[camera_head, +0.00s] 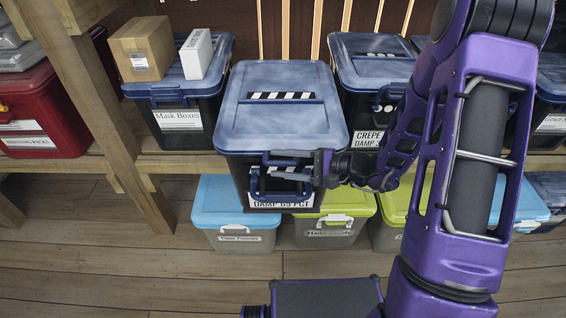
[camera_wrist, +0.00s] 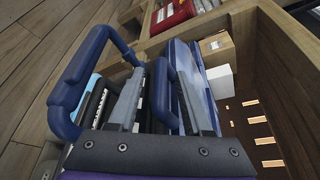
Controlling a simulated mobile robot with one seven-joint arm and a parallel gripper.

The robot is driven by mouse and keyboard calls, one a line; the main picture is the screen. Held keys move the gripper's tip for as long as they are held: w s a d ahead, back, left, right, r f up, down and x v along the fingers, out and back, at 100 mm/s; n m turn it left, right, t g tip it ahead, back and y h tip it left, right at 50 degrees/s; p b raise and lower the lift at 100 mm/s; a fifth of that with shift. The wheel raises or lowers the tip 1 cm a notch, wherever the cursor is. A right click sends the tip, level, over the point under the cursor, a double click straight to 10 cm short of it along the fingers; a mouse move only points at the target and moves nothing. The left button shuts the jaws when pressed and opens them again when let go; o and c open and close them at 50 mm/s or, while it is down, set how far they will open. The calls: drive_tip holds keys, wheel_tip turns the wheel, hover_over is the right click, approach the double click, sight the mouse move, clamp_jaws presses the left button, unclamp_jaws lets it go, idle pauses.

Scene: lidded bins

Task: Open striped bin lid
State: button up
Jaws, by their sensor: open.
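The striped bin is a black bin with a blue lid (camera_head: 280,128) that carries a black-and-white striped strip (camera_head: 281,97). It stands on the shelf at the centre, and its lid lies closed. A blue latch handle (camera_head: 258,184) is on its front, above a partly covered label (camera_head: 268,204). My gripper (camera_head: 318,168) is at the right part of the bin's front, close to the handle. In the wrist view, my gripper (camera_wrist: 160,85) is open, with blue handle bars (camera_wrist: 72,95) beside and between its fingers. Whether the fingers touch the handle is unclear.
A bin with a cardboard box (camera_head: 143,50) and a white box (camera_head: 196,55) on its lid stands left. Another blue-lidded bin (camera_head: 370,62) stands right, partly behind my arm. A wooden post (camera_head: 100,110) rises left. Cyan (camera_head: 235,205) and lime-lidded (camera_head: 345,205) bins sit below.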

drive_tip(key=shift+c, duration=0.3)
clamp_jaws()
idle(1.1)
